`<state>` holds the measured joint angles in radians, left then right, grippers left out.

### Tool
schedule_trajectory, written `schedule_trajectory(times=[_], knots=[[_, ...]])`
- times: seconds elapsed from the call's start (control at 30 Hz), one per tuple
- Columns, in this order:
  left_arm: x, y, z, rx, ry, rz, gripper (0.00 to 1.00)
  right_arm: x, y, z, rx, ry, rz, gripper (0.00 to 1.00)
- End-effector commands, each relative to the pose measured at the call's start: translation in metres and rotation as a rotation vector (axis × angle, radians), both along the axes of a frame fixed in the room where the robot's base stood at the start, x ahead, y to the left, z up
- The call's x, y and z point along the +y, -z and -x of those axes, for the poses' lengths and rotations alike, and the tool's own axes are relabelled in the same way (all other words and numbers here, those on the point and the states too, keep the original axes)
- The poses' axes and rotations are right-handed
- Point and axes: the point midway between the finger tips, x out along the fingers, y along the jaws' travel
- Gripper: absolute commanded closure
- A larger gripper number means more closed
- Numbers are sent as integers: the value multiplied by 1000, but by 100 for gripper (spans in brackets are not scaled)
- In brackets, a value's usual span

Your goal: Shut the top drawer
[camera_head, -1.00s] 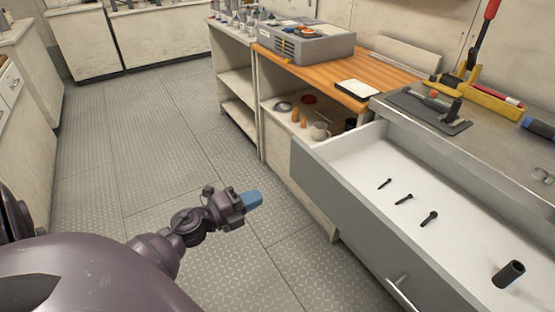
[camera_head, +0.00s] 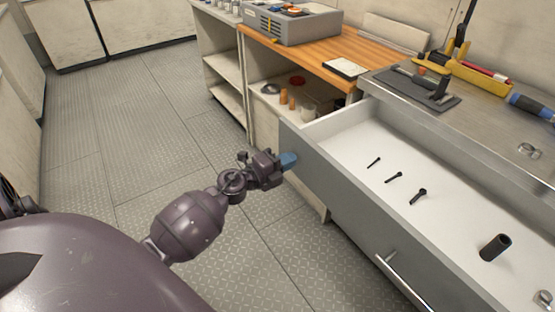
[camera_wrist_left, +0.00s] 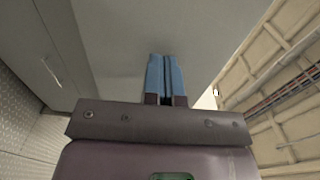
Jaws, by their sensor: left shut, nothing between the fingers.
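The top drawer (camera_head: 330,184) is pulled open under the metal worktop, with a grey front and a white inside. Several small dark bolts and a black cylinder (camera_head: 495,247) lie in it. My left gripper (camera_head: 289,160) has its blue fingertips shut and empty, at the far end of the drawer front. In the left wrist view the closed fingers (camera_wrist_left: 166,76) point at a plain grey face, likely the drawer front (camera_wrist_left: 150,30). I cannot tell whether they touch it. My right gripper is not in view.
The metal worktop (camera_head: 490,125) carries tools. A wooden bench (camera_head: 310,55) with a grey case and open shelves stands beyond. The patterned floor (camera_head: 110,130) at left is clear.

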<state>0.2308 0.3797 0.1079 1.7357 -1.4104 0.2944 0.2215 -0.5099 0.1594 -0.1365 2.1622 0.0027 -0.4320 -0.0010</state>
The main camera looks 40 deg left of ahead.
Motion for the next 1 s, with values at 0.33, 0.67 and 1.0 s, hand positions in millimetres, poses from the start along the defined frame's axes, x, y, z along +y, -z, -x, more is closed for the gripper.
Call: schedule_trajectory(times=[0.33,0.67,1.0], knots=[[-2,0,-5,-1,-1,1,100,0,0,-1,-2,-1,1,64],[-5,-2,-16,-3,-1,1,100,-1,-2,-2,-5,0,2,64],[-27,-3,-83,-4,0,1,100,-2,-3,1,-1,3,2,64]])
